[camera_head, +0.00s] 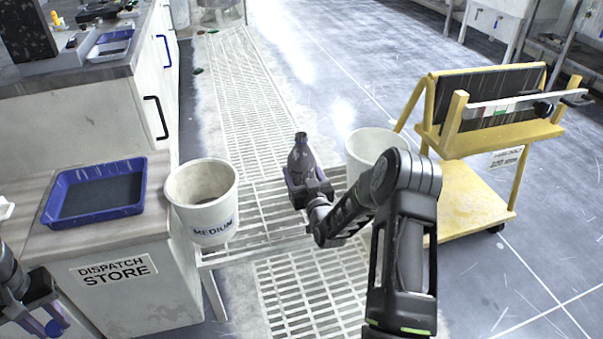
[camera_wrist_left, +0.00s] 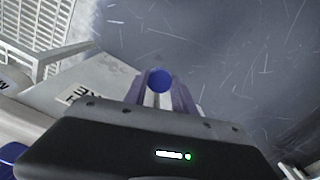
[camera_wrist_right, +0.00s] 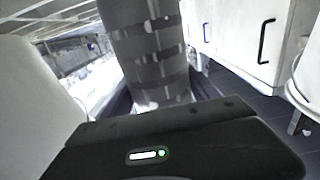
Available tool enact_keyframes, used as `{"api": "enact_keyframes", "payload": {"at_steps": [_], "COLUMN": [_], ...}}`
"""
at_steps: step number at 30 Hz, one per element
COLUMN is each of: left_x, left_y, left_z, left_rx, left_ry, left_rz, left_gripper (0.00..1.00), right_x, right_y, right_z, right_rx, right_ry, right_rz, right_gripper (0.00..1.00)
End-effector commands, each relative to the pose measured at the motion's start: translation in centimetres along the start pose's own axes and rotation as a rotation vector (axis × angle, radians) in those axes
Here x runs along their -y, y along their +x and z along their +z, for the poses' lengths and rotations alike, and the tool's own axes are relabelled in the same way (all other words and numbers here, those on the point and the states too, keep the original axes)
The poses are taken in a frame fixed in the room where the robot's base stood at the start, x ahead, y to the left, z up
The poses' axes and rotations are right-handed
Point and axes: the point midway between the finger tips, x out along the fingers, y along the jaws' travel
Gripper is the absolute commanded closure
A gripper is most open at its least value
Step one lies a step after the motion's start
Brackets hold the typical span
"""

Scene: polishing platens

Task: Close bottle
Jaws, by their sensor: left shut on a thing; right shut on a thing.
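A grey-brown bottle (camera_head: 301,158) stands upright in the middle of the head view, its narrow neck bare at the top. My right gripper (camera_head: 307,187) is shut on its lower body; the bottle's banded side (camera_wrist_right: 148,50) fills the middle of the right wrist view. My left gripper (camera_head: 42,312) is at the lower left of the head view, far from the bottle. It is shut on a small round blue cap (camera_head: 54,327), which also shows between the fingers in the left wrist view (camera_wrist_left: 160,80).
A white bucket marked MEDIUM (camera_head: 203,203) and another white bucket (camera_head: 372,146) stand either side of the bottle. A blue tray (camera_head: 64,218) lies on the left counter marked DISPATCH STORE (camera_head: 160,215). A yellow cart (camera_head: 470,190) stands at right.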

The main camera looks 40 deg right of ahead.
Motion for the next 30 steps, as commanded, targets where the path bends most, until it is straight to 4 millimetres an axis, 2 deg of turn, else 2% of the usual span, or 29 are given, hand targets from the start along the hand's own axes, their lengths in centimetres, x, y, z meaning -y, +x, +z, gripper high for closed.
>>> {"api": "enact_keyframes", "payload": {"at_steps": [3,4,11,23,30], "left_x": [0.0,0.0,0.0,0.0,0.0], "left_y": [0.6,0.4,0.3,-0.4,-1.3], "left_z": [0.0,0.0,0.0,0.0,0.0], "left_rx": [0.000,0.000,0.000,0.000,0.000], "left_ry": [0.000,0.000,0.000,0.000,0.000], "left_rz": [0.000,0.000,0.000,0.000,0.000], "left_gripper": [1.00,1.00,1.00,1.00,1.00], "right_x": [0.0,0.0,0.0,0.0,0.0], "right_y": [0.0,0.0,0.0,0.0,-3.3], "right_z": [0.5,0.3,0.3,-0.3,-0.3], "right_rx": [-0.001,0.000,0.001,0.000,0.003], "right_ry": [0.000,0.000,0.000,0.000,0.001], "right_rz": [0.000,0.000,0.000,0.000,0.000], "right_gripper": [1.00,0.28,0.09,0.08,0.08]}}
